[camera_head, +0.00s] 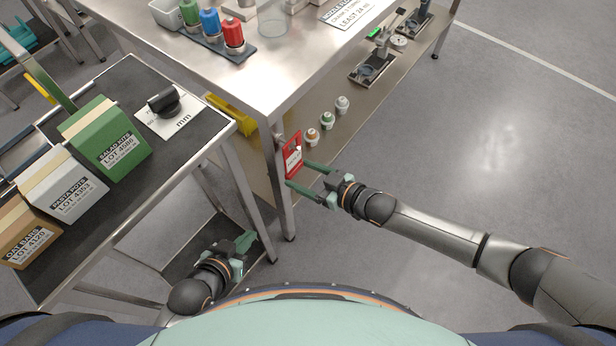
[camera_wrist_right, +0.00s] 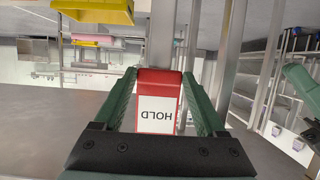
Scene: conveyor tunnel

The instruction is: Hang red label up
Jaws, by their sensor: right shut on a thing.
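The red label (camera_head: 293,158) has a white panel and stands upright in front of the steel table's near corner leg (camera_head: 283,205). My right gripper (camera_head: 297,174) is shut on it. In the right wrist view the label (camera_wrist_right: 158,110) sits between both green fingers, its white panel reading HOLD upside down from that camera. The metal post (camera_wrist_right: 161,35) is right behind its far end; I cannot tell whether they touch or whether a hook holds the label. My left gripper (camera_head: 246,242) is low by the cart's lower shelf, apart from the label; its jaw opening is unclear.
The steel table (camera_head: 285,70) carries red, blue and green bottles. Its lower shelf (camera_head: 330,110) holds small jars and a yellow bin (camera_head: 232,114). A dark-topped cart (camera_head: 185,150) with several cartons stands at left. The floor (camera_head: 480,150) at right is clear.

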